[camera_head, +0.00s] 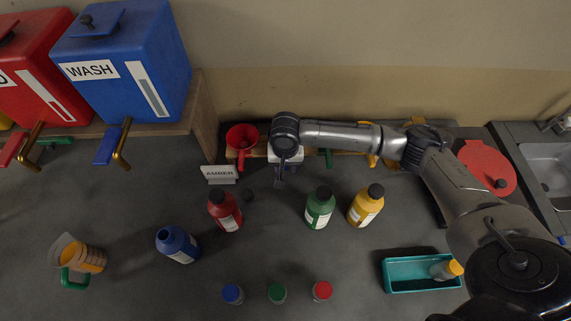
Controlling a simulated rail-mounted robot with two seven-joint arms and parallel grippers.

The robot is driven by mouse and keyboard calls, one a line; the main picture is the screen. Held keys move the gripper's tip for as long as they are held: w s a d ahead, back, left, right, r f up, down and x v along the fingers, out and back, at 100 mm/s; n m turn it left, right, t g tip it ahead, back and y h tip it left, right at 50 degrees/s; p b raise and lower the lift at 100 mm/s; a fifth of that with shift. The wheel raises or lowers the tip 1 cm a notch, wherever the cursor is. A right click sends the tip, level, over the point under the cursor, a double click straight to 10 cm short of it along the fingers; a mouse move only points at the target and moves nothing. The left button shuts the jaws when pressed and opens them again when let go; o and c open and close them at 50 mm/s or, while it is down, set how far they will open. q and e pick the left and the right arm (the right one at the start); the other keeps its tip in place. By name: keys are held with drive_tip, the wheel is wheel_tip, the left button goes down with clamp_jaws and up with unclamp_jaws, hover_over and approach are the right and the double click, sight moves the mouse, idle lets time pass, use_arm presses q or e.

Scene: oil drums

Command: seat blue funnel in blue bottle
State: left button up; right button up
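The blue bottle (180,247) stands on the dark counter left of centre, with its dark mouth uncapped. My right arm reaches in from the right, and its gripper (281,180) points down over the funnel rack (255,151) at the back of the counter. A pale block of the gripper and dark finger parts show below the wrist. I cannot tell whether the fingers are open or shut. No blue funnel can be made out; the wrist covers the part of the rack between the red funnel (242,138) and a green one (328,157). My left gripper is not in view.
Red (225,213), green (319,211) and yellow (365,208) bottles wear black caps. A loose black cap (248,195) lies near an AMBER sign (219,173). A beaker (82,256), small capped bottles (277,293) and a teal tray (403,274) stand nearer the front.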

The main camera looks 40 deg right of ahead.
clamp_jaws()
drive_tip(key=shift+r+p, duration=0.25)
drive_tip(key=shift+p, duration=0.1)
drive_tip(key=shift+r+p, duration=0.4)
drive_tip(key=shift+p, duration=0.35)
drive_tip(key=shift+r+p, duration=0.25)
drive_tip(key=shift+p, duration=0.2)
idle(0.5)
drive_tip(key=shift+r+p, duration=0.95)
drive_tip(key=shift+p, duration=0.5)
drive_tip(key=shift+r+p, duration=1.15)
drive_tip(key=shift+p, duration=0.45)
